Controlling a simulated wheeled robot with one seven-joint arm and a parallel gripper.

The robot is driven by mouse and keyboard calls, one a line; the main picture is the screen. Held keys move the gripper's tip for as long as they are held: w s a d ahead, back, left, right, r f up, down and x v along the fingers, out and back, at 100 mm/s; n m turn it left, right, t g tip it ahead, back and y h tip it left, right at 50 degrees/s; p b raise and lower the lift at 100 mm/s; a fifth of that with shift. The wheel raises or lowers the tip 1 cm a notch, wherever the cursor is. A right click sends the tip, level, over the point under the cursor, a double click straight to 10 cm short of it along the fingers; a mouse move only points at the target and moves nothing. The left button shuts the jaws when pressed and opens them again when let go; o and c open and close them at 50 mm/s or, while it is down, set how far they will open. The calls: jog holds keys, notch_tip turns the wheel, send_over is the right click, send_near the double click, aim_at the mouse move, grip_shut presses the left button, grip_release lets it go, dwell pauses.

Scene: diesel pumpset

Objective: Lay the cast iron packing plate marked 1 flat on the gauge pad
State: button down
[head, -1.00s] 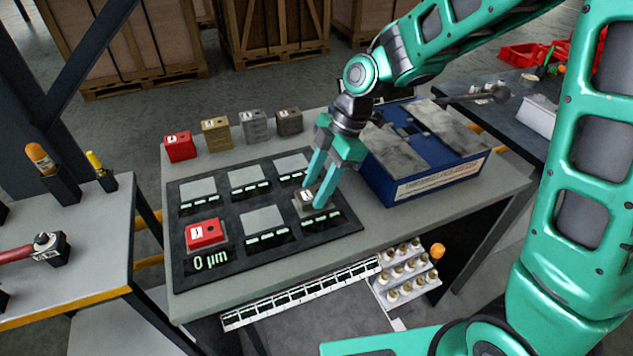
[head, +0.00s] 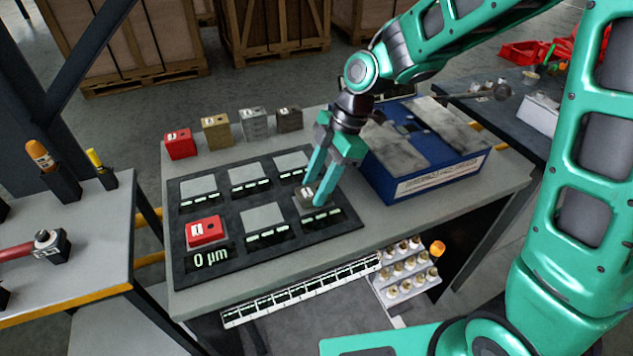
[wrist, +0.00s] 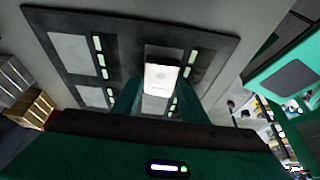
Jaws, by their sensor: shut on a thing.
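My gripper (head: 315,197) is shut on a small dark grey plate (head: 301,202) with a white label. It is at the front right pad of the black gauge board (head: 348,224). In the wrist view, the plate (wrist: 162,80) sits between the two fingers with its pale label facing the camera; the mark is too small to read. The plate looks level and over the pad, whose surface is mostly hidden. I cannot tell whether they touch. A red block (head: 206,232) sits on the front left pad, above a display reading 0 µm.
Red (head: 180,145), brass (head: 216,133), grey (head: 254,126) and dark (head: 289,121) blocks stand behind the board. A blue box (head: 425,180) with grey plates on top stands close to the right of my gripper. The other visible pads are bare.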

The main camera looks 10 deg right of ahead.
jog(key=shift+f, duration=0.65)
jog(key=c, duration=1)
grip_release()
jog(key=v, duration=1)
jog(key=shift+r, duration=0.35)
jog(key=shift+w+d, duration=0.15)
notch_tip(320, 180, up, 6)
jog(key=shift+f, duration=0.1)
